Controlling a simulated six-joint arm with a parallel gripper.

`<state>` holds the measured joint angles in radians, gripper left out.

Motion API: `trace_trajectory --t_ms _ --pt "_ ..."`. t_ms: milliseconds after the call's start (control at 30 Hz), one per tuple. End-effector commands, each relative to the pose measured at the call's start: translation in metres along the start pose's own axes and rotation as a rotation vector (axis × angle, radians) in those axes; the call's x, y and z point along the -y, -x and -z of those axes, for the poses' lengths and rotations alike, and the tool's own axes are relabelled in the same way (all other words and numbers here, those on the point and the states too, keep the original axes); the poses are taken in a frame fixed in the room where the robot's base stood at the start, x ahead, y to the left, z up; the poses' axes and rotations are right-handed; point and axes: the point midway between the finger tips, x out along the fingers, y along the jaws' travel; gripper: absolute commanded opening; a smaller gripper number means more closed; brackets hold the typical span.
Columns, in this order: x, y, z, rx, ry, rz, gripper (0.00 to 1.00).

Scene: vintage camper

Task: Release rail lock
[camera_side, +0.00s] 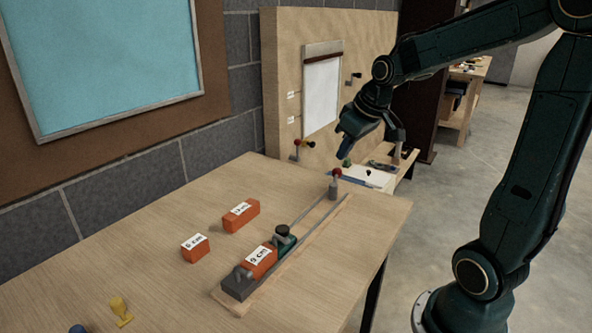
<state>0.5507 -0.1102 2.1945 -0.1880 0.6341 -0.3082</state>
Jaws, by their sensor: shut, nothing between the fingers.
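A wooden-based rail (318,222) runs diagonally along the table. A dark grey end block (238,284) sits at its near end, and a grey post with a red ball knob (336,175) stands at its far end. A teal carriage (287,244) with a black knob (283,231) sits on the rail. An orange block labelled 9 cm (259,261) lies between the end block and the carriage. I cannot tell which part is the lock. My gripper (346,146) is shut and empty, above and beyond the far end of the rail; its fingertips are small and dark here.
Orange blocks labelled 6 cm (195,249) and 12 cm (241,215) lie left of the rail. A yellow piece (121,311) stands near the front left. A wooden panel with levers (283,80) rises behind the table (160,235). The table right of the rail is clear.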

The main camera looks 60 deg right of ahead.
Motion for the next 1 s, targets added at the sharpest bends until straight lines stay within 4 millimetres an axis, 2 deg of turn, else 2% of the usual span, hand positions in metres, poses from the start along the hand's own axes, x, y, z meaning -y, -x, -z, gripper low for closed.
trace_trajectory --t_ms 33,333,700,833,1000 --pt "-0.012 -0.008 0.002 0.005 -0.012 -0.002 0.00" --pt "-0.075 -0.046 0.007 0.005 -0.052 -0.009 0.00" --pt "-0.158 -0.095 -0.009 -0.006 -0.109 -0.017 0.00" --pt "-0.179 -0.107 -0.018 -0.011 -0.125 -0.020 0.00" --pt "-0.195 -0.115 -0.025 -0.017 -0.135 -0.023 0.00"
